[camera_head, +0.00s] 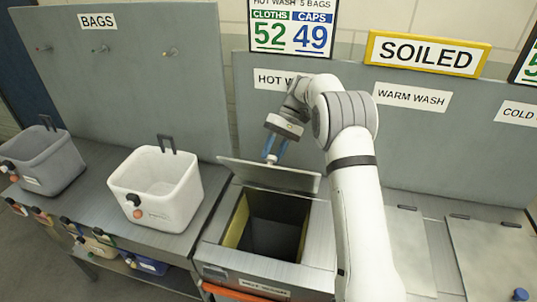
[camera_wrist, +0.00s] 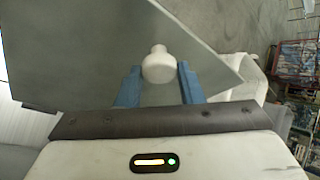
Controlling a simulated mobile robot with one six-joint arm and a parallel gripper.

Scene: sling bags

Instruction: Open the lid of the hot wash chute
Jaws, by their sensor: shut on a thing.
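The hot wash chute's lid (camera_head: 298,180) is a flat grey plate tilted up at the back of its opening (camera_head: 272,228). The dark, square chute with yellowish inner side shows open below it. My gripper (camera_head: 274,154) is above the lid, its blue fingers shut on the lid's white knob (camera_wrist: 157,62). In the wrist view the knob sits between the fingertips, with the grey lid plate (camera_wrist: 100,50) behind it. The label "HOT WASH" (camera_head: 264,288) is on the chute's front.
A white bin (camera_head: 158,190) stands left of the chute, and a grey bin (camera_head: 45,160) farther left. Closed flat lids (camera_head: 490,255) lie at the right. A "SOILED" sign (camera_head: 427,53) tops the back panel. My arm hides part of the counter right of the chute.

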